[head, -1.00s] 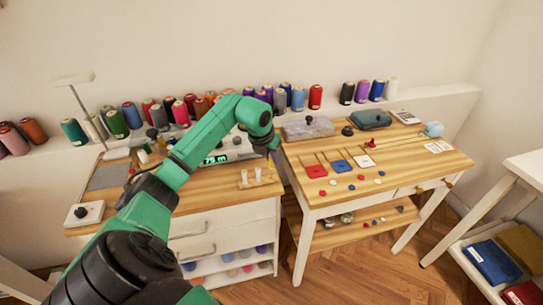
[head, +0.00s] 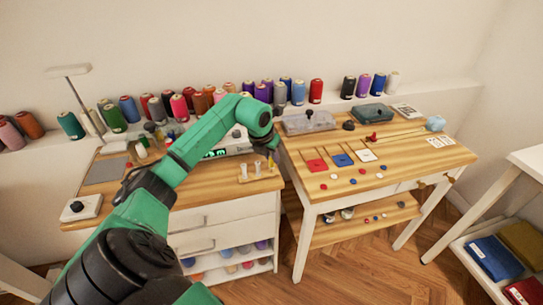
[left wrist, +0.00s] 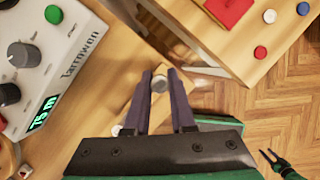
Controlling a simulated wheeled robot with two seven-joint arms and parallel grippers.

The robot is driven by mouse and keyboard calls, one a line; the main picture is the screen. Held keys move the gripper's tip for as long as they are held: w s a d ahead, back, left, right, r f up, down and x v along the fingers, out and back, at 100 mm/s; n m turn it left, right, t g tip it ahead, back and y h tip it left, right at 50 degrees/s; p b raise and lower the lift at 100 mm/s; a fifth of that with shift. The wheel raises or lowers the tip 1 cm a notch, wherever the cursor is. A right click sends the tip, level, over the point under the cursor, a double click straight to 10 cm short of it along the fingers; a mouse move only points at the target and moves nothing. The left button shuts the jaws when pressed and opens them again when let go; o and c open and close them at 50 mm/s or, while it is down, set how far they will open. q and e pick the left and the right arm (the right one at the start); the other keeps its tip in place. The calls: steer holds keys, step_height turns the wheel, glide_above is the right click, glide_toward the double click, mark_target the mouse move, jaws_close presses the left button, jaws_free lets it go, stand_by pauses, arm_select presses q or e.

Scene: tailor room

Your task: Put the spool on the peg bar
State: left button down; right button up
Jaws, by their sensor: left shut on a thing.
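My left gripper (head: 271,154) points down at the right end of the wooden peg bar (head: 249,179), which stands on the left worktop with white pegs upright. In the left wrist view the two dark fingers (left wrist: 160,80) are shut on the spool (left wrist: 159,85), seen nearly end-on as a small pale round top. The peg bar (left wrist: 131,118) lies under the fingers there, with a white peg top beside the left finger. I cannot tell whether the spool is around a peg or above it. My right gripper (left wrist: 272,159) shows small at the lower right of the wrist view, its prongs apart.
A white device with a green display (left wrist: 42,112) stands left of the peg bar. A gap separates this worktop from the right table (head: 400,155), which holds coloured squares and buttons. Several thread cones line the back ledge.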

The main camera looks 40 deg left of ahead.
arm_select(q)
steer(key=shift+f, duration=0.35)
steer(key=shift+f, duration=0.15)
steer(key=shift+f+b, duration=0.55)
steer(key=shift+b, duration=0.15)
steer(key=c, duration=0.7)
jaws_free()
steer(key=shift+r, duration=0.1)
steer(key=shift+s+r, duration=0.15)
steer(key=shift+r, duration=0.2)
steer(key=b+v, duration=0.1)
steer(key=v, duration=1.2)
steer(key=shift+s+r, duration=0.1)
steer(key=shift+r, duration=0.3)
